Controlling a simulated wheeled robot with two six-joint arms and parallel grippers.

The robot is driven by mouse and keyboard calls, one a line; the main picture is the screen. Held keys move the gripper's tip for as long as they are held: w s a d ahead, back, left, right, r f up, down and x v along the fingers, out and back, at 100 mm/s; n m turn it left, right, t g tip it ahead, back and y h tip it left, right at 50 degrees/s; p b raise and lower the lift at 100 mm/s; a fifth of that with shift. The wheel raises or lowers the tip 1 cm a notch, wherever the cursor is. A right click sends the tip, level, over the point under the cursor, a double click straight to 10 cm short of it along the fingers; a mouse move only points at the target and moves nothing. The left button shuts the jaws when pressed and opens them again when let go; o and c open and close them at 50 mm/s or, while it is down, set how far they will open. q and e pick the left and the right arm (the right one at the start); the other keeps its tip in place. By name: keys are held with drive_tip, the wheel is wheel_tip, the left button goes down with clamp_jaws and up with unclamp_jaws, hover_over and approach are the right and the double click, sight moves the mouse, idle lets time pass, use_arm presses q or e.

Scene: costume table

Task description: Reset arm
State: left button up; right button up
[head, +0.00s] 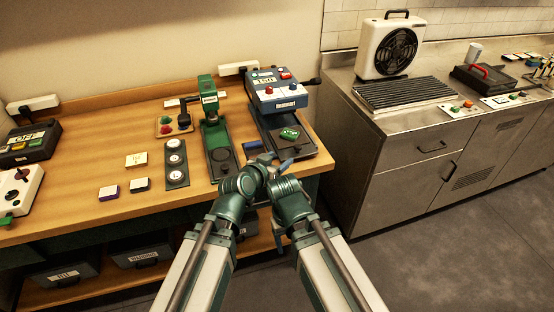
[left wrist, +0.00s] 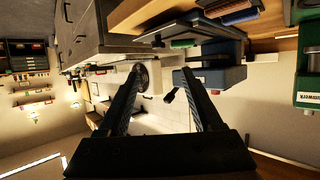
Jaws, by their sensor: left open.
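My two arms meet at the bottom middle of the head view, at the table's front edge. My left gripper (head: 276,161) is small there and partly overlapped by the arm joints. In the left wrist view its two dark jaws (left wrist: 161,72) are spread apart with nothing between them. I cannot make out my right gripper's jaws among the crowded joints. The blue press machine (head: 277,92) stands just beyond the grippers, and it also shows in the left wrist view (left wrist: 220,78). A green patch (head: 290,133) lies on its lower plate.
The wooden table (head: 85,165) holds a green press (head: 208,100), a panel of round dials (head: 175,163) and several small blocks. At right, a steel counter (head: 345,108) carries a white fan unit (head: 374,45). Bins (head: 142,252) sit on the lower shelf. The floor at right is clear.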

use_arm(q)
drive_tip(key=s+a+f+n+g+y, duration=0.3)
drive_tip(key=s+a+f+g, duration=0.3)
drive_tip(key=a, duration=0.4)
drive_tip(key=s+a+f+n+g+y, duration=0.3)
drive_tip(key=s+a+f+g, duration=0.2)
drive_tip(key=s+a+f, duration=0.4)
drive_tip(key=s+d+r+m+g+y+p, duration=0.1)
drive_tip(key=s+d+r+m+y, duration=0.1)
drive_tip(key=d, duration=0.7)
drive_tip(key=shift+s+d+r+m+p, duration=0.35)
drive_tip(key=shift+s+r+m, duration=0.2)
drive_tip(key=shift+s+m, duration=0.5)
idle(1.2)
